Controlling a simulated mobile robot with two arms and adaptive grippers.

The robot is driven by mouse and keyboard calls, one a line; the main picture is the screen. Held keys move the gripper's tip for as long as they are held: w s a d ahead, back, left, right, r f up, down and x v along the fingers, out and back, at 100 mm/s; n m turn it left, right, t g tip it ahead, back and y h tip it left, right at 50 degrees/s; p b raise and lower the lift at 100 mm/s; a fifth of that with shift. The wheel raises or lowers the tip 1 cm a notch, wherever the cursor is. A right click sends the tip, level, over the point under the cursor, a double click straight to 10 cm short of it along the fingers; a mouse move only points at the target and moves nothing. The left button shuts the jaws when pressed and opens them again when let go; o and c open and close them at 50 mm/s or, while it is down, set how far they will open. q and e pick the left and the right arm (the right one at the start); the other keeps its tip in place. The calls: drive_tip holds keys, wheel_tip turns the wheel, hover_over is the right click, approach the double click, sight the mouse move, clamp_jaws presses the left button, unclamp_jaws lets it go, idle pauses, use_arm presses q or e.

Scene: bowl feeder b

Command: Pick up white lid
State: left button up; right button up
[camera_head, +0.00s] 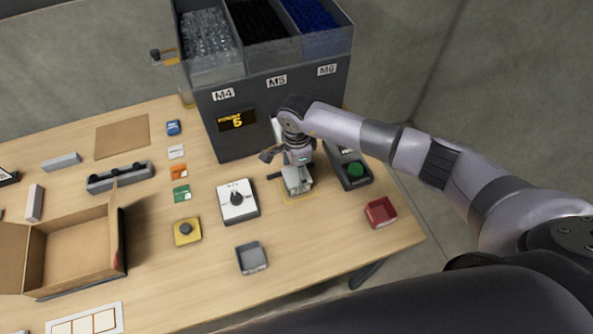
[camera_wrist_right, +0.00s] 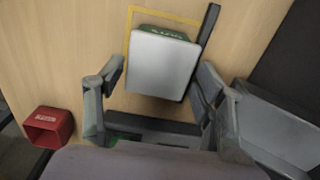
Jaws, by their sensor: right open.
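The white lid (camera_wrist_right: 163,62) is a pale, flat, rounded rectangle. In the right wrist view it sits on top of a small container whose green lettered edge shows at the far side. In the head view the lid (camera_head: 297,182) shows partly, below my right gripper, within a yellow outline on the table. My right gripper (camera_head: 286,160) is open. In the wrist view its two fingers (camera_wrist_right: 160,80) stand to either side of the lid, apart from it, with nothing held. My left gripper is in neither view.
A dark bar (camera_wrist_right: 208,22) runs close beside the lid. The feeder (camera_head: 285,105) stands behind; a green-button box (camera_head: 354,170) is at the right. A red bin (camera_head: 380,212), a grey bin (camera_head: 251,258) and a white dial box (camera_head: 238,202) stand nearby. An open carton (camera_head: 122,240) is at left.

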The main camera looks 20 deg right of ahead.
drive_tip(key=shift+f, duration=0.4)
drive_tip(key=c, duration=0.6)
drive_tip(key=shift+r, duration=0.1)
drive_tip(key=shift+c, duration=0.3)
